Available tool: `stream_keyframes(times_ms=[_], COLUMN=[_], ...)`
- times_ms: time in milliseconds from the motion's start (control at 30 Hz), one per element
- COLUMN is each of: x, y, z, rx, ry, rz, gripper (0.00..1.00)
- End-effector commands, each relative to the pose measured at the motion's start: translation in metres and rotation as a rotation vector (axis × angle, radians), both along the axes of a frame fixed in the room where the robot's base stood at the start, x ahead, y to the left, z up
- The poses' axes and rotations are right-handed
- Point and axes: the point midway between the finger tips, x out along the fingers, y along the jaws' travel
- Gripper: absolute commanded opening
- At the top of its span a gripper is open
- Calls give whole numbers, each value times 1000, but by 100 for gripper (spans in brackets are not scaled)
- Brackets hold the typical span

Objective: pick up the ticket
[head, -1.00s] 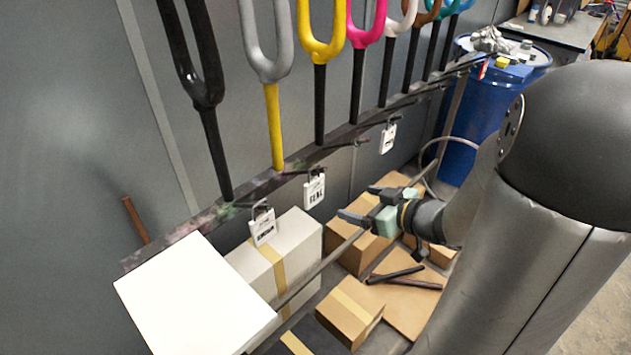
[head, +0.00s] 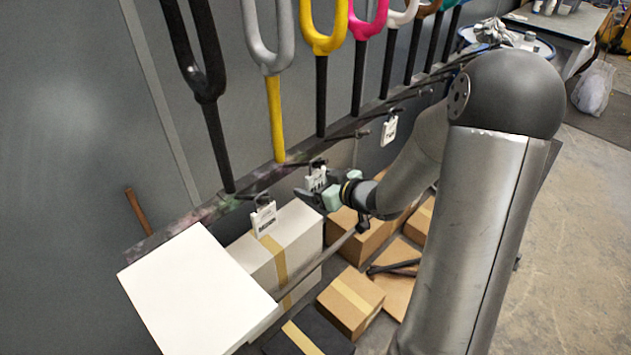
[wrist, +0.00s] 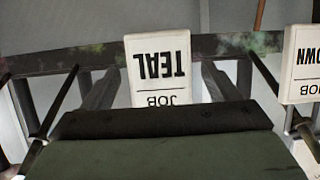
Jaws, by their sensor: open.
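A white ticket (head: 315,179) hangs from a hook on the rail in the head view, partly hidden by my gripper (head: 318,190). In the wrist view this ticket (wrist: 157,72) reads TEAL and JOB upside down. It stands between my two open fingers, with a gap to the finger on each side. Its lower part is hidden behind the gripper body. A second ticket (head: 264,219) hangs to the left, above a white box; a ticket at the right of the wrist view (wrist: 302,65) shows the letters OWN. A third ticket (head: 389,130) hangs further right.
The dark rail (head: 210,208) runs along the wall, with several coloured forks above it. A white panel (head: 190,290) stands at lower left. A white box (head: 290,245) and several cardboard boxes (head: 350,300) lie below. A thin bar (head: 320,262) crosses in front.

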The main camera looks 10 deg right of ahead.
Motion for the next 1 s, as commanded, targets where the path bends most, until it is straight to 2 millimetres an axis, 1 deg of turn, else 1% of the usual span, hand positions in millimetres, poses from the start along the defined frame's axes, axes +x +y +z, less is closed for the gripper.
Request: stream_keyframes(times_ms=[33,200,467,500,567,600,633,1000], x=[6,20,22,22,22,22,22,21], y=[6,13,14,14,14,14,14,13], z=[-1,-9,-10,-10,-10,-10,-10,-8], rx=[2,1,-1,-1,-1,-1,-1,-1], ry=[3,2,1,1,1,1,1,0], rz=[3,-1,-1,-1,-1,-1,-1,-2], gripper=[82,82,82,71,54,43,35,34])
